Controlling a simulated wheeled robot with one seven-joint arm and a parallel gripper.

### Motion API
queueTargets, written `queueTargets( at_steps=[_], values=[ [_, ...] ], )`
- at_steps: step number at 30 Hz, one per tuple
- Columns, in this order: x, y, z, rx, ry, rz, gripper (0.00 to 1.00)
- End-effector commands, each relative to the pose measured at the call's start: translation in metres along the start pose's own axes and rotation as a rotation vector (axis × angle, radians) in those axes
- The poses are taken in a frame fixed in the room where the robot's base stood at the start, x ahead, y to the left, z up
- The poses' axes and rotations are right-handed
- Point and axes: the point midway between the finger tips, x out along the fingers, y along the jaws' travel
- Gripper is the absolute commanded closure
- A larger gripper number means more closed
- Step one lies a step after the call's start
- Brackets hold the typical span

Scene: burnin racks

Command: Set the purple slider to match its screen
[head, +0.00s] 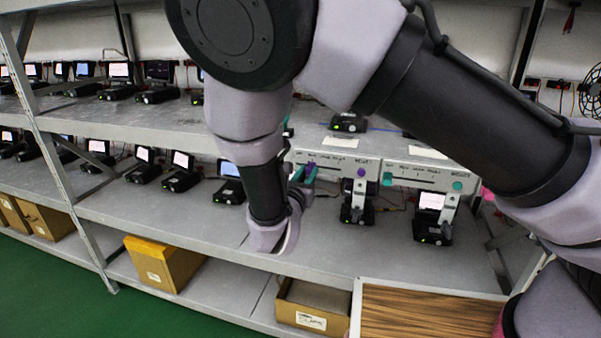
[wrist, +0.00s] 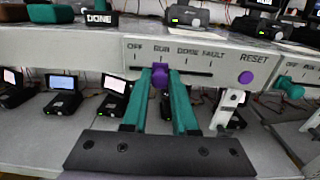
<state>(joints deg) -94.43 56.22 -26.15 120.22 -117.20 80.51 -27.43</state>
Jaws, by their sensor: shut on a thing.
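The purple slider knob (wrist: 160,77) sits in the slot of a light grey panel (wrist: 215,80) on the shelf front, marked OFF, RUN, DONE and FAULT. The knob is close to the RUN mark. My gripper (wrist: 161,76) has teal fingers on both sides of the knob, shut on it. In the head view, my gripper (head: 303,173) reaches the left end of the left panel (head: 338,172). A round purple RESET button (wrist: 246,77) is at the panel's right. A device (head: 357,208) stands below; I cannot read its screen.
A second panel (head: 425,177) with a teal knob (head: 387,179) and teal button (head: 457,186) is to the right. A black block reading DONE (wrist: 98,19) is on the upper shelf. Several small screen devices line the shelves. Cardboard boxes (head: 160,265) stand below.

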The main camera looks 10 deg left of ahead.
Motion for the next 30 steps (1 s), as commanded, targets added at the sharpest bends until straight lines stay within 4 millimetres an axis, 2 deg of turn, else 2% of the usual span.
queueTargets(
  at_steps=[3,4,5,6,17,20,30],
  values=[
    [0.0,0.001,0.0,0.001,0.0,0.001,1.0],
    [0.0,0.001,0.0,0.001,0.0,0.001,0.62],
    [0.0,0.001,0.0,0.001,0.0,0.001,0.5],
    [0.0,0.001,0.0,0.001,0.0,0.001,0.45],
    [-0.004,0.001,0.0,0.001,0.001,0.002,0.45],
    [-0.016,0.001,0.0,0.002,0.001,0.003,0.45],
    [-0.083,0.001,0.0,0.001,0.001,0.004,0.45]
  ],
)
